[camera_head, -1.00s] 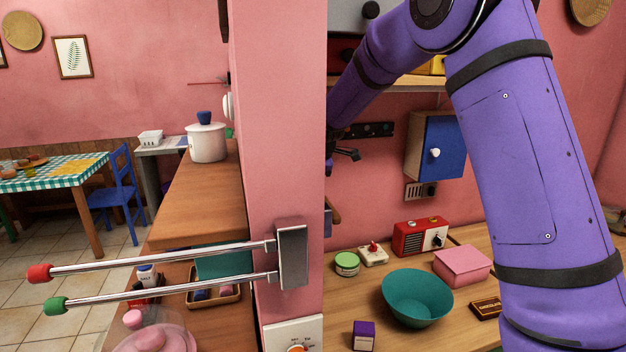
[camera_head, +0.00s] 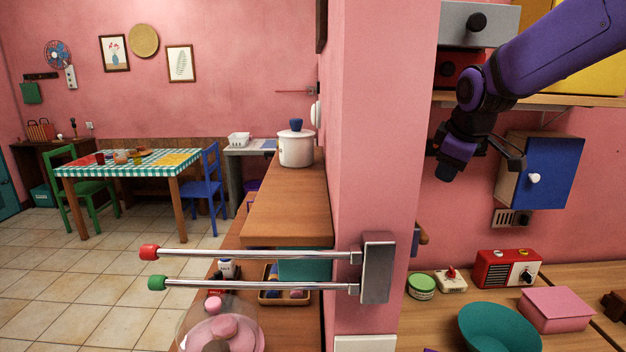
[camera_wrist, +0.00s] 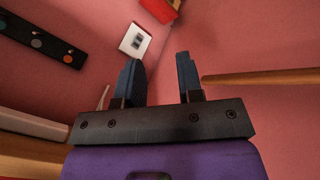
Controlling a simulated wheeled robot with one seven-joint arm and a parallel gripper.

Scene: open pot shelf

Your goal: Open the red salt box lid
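My gripper (camera_wrist: 160,72) shows in the wrist view with its two dark fingers apart and nothing between them. In the head view, my purple arm reaches in from the upper right, with its dark wrist in front of the pink wall. A red box-like thing with a dark knob (camera_head: 454,72) sits under a grey box at the upper right, partly behind my arm. I cannot tell if it is the salt box. A red and yellow thing (camera_wrist: 163,8) is cut off at the top of the wrist view. No lid can be made out clearly.
A pink wall end (camera_head: 383,150) with two metal rods divides the view. A blue-doored cabinet (camera_head: 545,172) hangs right of my wrist. Below are a red radio (camera_head: 507,268), a teal bowl (camera_head: 499,328) and a pink box (camera_head: 556,309).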

